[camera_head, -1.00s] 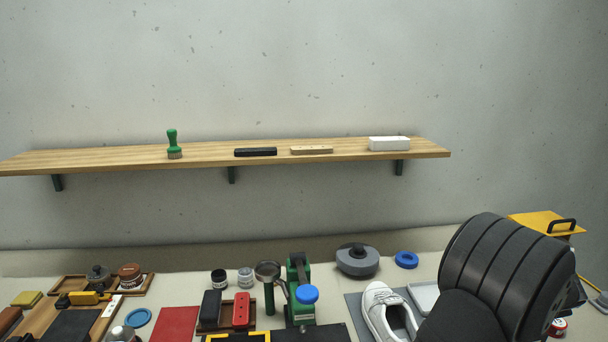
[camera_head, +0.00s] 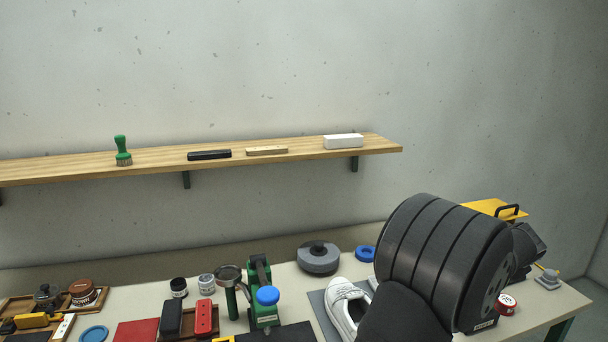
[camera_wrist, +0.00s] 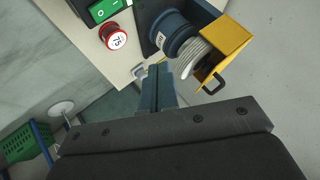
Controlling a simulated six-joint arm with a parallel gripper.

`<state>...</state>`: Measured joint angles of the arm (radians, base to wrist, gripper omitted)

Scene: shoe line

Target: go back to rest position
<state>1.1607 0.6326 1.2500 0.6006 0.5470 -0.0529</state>
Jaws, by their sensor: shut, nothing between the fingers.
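My gripper (camera_wrist: 157,86) shows in the wrist view with its two blue-grey fingers together and nothing between them. It points toward the bench's edge, near a spool of pale cord (camera_wrist: 190,52) and a red tin (camera_wrist: 113,37), apart from both as far as I can tell. In the head view my large dark arm link fills the lower right and hides part of the bench; I cannot make out the fingers there.
The bench (camera_head: 125,298) holds a white shoe (camera_head: 343,303), a grey round container (camera_head: 318,257), a green press (camera_head: 262,290) and a yellow plate with a black handle (camera_head: 490,208). A wooden shelf (camera_head: 75,168) runs along the wall. A green crate (camera_wrist: 25,143) stands beyond the bench.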

